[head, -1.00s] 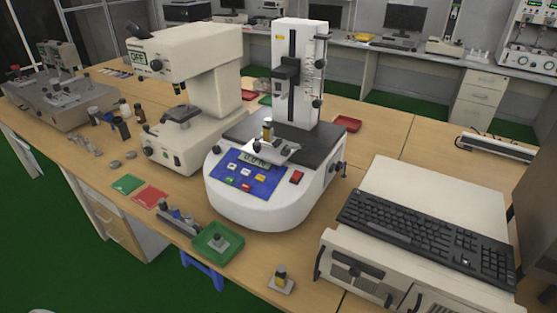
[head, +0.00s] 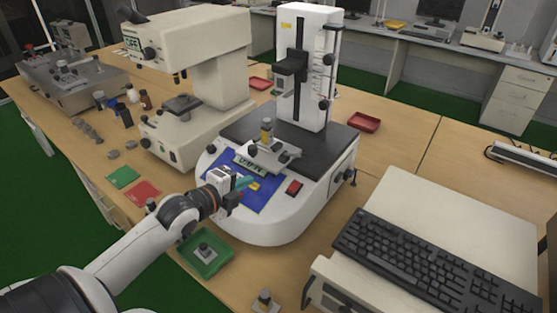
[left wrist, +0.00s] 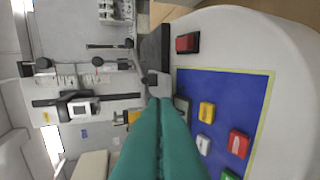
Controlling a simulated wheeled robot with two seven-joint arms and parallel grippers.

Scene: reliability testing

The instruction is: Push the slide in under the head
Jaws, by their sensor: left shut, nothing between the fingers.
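The slide (head: 275,157), a pale metal plate with a brass-coloured piece standing on it, sits at the front edge of the tester's dark platform (head: 322,140). The head (head: 289,72) is a dark block on the upright column, above and behind the slide. My left gripper (head: 251,181) is shut and empty, its teal fingers over the blue panel, just in front of the slide. In the left wrist view the shut fingertips (left wrist: 166,101) point at a grey end of the slide (left wrist: 153,80); whether they touch is unclear. My right gripper is not in view.
The blue button panel (head: 262,197) lies under my left gripper. A microscope-like instrument (head: 188,50) stands to the left. A green tray (head: 206,262) lies by the front table edge. A keyboard (head: 420,250) sits on a case at right.

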